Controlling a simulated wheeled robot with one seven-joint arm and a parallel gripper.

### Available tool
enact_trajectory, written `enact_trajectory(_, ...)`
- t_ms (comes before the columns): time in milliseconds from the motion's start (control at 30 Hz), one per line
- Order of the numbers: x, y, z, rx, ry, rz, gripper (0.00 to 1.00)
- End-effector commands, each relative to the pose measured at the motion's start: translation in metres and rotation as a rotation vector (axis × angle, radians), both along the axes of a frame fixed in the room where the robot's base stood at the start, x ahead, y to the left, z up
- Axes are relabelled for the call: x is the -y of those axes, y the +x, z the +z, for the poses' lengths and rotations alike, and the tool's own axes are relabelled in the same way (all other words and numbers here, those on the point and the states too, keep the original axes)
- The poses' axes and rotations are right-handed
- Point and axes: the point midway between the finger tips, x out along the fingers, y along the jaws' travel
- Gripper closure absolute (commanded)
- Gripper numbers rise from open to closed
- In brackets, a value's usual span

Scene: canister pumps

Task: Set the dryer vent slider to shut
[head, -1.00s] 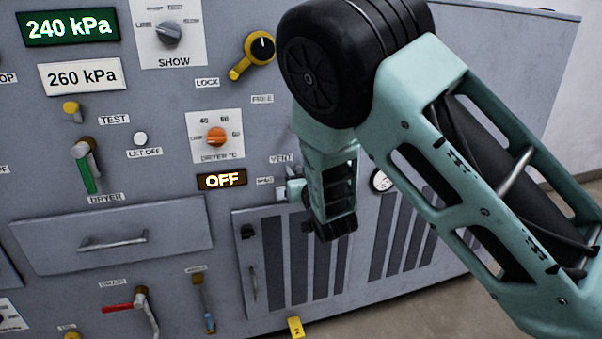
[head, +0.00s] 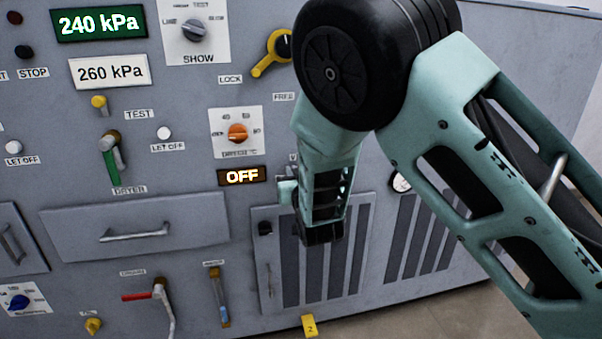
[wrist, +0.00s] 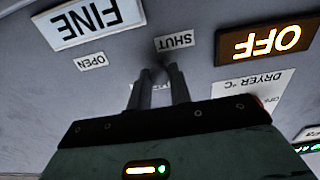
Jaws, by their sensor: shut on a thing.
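The dryer vent slider's small dark knob (wrist: 157,72) shows in the wrist view between my fingertips, mostly hidden by them. My gripper (wrist: 158,78) is shut on it, against the grey panel. The picture is upside down there; the SHUT label (wrist: 175,41) is just beside the fingertips, and the OPEN label (wrist: 91,62) is farther off to the left. In the head view my gripper (head: 287,191) is at the panel, right of and below the lit OFF display (head: 245,176). My wrist hides the slider and most of the vent label there.
The dryer dial (head: 238,132) is above the OFF display. A slatted door (head: 268,285) lies below my gripper, and a drawer (head: 134,232) is to the left. The wrist view shows a FINE sign (wrist: 90,20).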

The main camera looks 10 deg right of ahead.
Motion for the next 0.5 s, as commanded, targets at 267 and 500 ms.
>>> enact_trajectory(267, -0.0035, -0.0005, -0.0002, 0.000, 0.001, 0.008, 0.57)
enact_trajectory(500, -0.0029, -0.0054, 0.0001, -0.001, 0.001, 0.007, 0.57)
